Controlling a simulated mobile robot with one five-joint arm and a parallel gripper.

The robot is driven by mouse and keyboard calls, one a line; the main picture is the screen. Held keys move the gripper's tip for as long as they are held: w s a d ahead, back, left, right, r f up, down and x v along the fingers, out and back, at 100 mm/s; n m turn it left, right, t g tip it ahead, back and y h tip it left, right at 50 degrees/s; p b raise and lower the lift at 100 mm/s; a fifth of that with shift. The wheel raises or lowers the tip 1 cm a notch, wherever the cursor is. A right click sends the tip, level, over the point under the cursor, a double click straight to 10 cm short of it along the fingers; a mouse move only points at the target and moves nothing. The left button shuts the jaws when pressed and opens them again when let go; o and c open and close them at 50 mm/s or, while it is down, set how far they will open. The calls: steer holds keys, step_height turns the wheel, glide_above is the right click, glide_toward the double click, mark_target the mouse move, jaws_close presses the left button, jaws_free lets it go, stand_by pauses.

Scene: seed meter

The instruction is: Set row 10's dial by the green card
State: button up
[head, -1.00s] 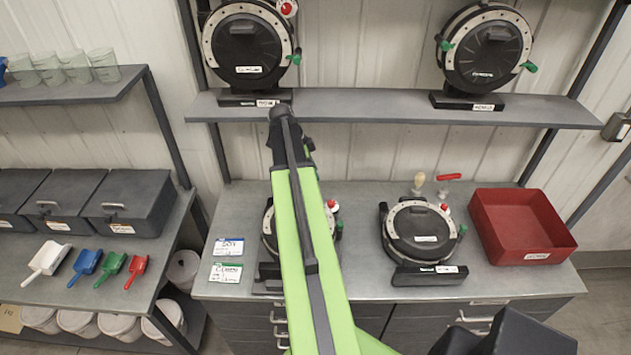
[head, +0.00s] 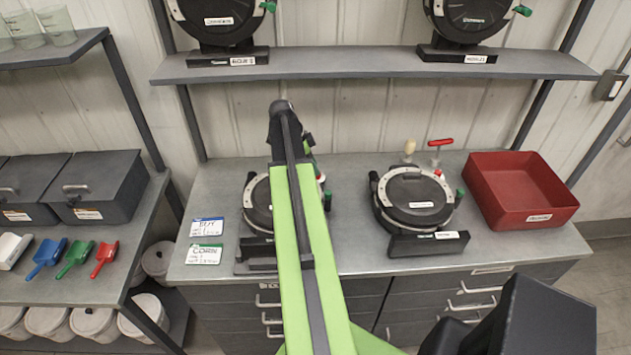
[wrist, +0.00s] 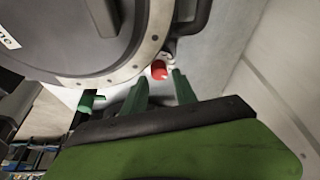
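The green-striped card (head: 203,254) lies on the bench below a blue-striped card (head: 207,228); its large word looks like CORN and its small lines are unreadable. A round meter (head: 257,205) stands right of the cards, mostly hidden behind my arm. Another meter (head: 415,197) stands further right in full view. I cannot read which is row 10. In the wrist view, my gripper (wrist: 159,78) is open, with its two green fingers apart. A red knob (wrist: 159,70) on a meter's pale dial ring (wrist: 125,75) shows between the fingertips; contact is unclear.
A red tray (head: 520,192) stands at the bench's right. A red-handled tool (head: 440,143) and a pale-knobbed one (head: 409,148) stand behind the right meter. A shelf (head: 370,64) with two more meters spans above. Coloured scoops (head: 75,257) lie on the left table.

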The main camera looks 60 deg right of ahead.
steer(key=b+x, duration=0.1)
steer(key=x, duration=0.2)
steer(key=shift+r, duration=0.15)
